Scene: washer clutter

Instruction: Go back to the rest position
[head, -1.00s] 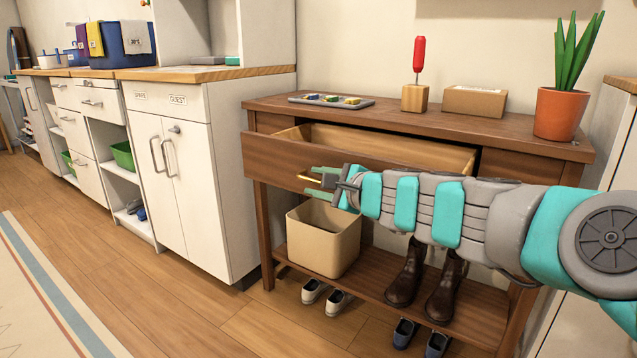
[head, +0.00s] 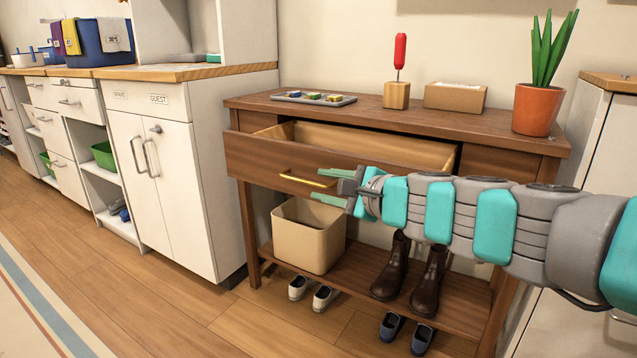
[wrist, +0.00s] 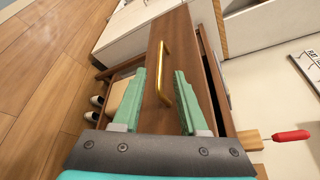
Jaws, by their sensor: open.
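My gripper (head: 330,186) is open and empty in front of the pulled-out wooden drawer (head: 257,157) of the brown console table (head: 500,134). In the head view its green fingertips are close to the right end of the gold handle (head: 307,179). In the wrist view the two green fingers (wrist: 161,92) are spread wide, and the gold handle (wrist: 164,70) shows beyond and between them, apart from them. The drawer stands open and its visible inside looks empty. Part of the drawer front is hidden behind my arm.
On the table stand a tray with small blocks (head: 330,101), a red-handled tool in a wooden block (head: 397,95), a box (head: 455,97) and a potted plant (head: 537,108). Below are a beige bin (head: 305,238) and brown boots (head: 394,270). Open floor (head: 130,290) lies at the left.

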